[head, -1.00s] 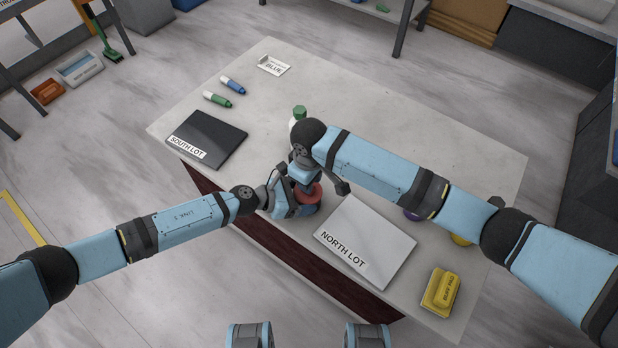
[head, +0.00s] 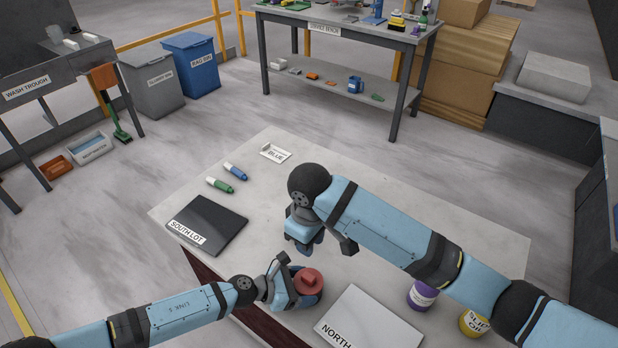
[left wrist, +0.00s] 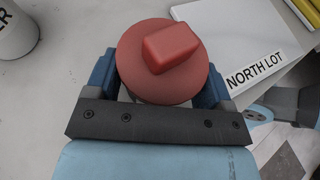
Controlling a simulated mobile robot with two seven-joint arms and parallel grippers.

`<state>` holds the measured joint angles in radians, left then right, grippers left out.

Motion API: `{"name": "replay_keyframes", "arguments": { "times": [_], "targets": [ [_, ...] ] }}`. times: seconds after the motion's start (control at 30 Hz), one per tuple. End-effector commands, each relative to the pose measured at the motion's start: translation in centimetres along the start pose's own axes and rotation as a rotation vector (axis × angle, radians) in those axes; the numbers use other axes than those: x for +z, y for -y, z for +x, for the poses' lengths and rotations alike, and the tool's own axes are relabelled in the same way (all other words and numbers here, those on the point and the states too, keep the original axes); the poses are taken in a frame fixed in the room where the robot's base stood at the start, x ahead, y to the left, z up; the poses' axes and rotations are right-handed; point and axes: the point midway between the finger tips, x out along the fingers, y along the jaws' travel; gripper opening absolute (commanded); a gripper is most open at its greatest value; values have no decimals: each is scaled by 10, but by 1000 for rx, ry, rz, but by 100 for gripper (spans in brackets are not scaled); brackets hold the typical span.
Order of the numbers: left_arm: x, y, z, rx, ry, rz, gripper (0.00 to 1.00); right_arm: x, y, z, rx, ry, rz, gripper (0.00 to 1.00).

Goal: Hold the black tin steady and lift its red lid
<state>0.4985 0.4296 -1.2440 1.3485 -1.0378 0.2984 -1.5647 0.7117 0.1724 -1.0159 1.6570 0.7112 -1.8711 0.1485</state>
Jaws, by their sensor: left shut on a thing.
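The red lid (head: 308,281) with its blocky red knob sits on the round black tin (head: 314,300) near the front edge of the stone slab. In the left wrist view the lid (left wrist: 140,75) covers the top of the tin and hides most of its body. My left gripper (head: 288,285) is shut around the tin, with one blue finger on each side, as the left wrist view (left wrist: 158,90) shows. My right gripper (head: 302,238) is behind and above the lid, apart from it. The view does not show whether its jaws are open.
A grey North Lot plate (head: 365,325) lies right of the tin. A black South Lot plate (head: 207,226) lies left. Purple (head: 422,296) and yellow (head: 475,322) cans stand at the right. The slab's back middle is clear.

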Motion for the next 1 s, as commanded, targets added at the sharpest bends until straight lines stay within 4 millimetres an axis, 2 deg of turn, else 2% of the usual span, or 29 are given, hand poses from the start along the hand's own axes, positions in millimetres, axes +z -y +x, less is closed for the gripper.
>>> {"name": "replay_keyframes", "arguments": {
  "times": [0.1,0.13,0.2,0.23,0.47,0.57,0.67,1.0],
  "targets": [
    [0,0,0,0,0,0,33,0,0,0,0,0,0,27],
    [0,0,0,0,0,0,80,0,0,0,0,0,0,27],
    [0,0,0,0,0,0,96,0,0,0,0,0,0,27],
    [0,0,0,0,0,0,100,0,0,0,0,0,0,27],
    [0,0,-1,1,0,0,100,0,0,0,0,0,0,27],
    [-1,-1,-9,2,-1,0,100,0,0,0,0,0,0,27],
    [-1,-1,-25,2,-2,1,100,0,0,0,0,0,0,27],
    [-1,0,-95,1,-2,1,100,0,0,0,0,0,0,27]
  ]
}}
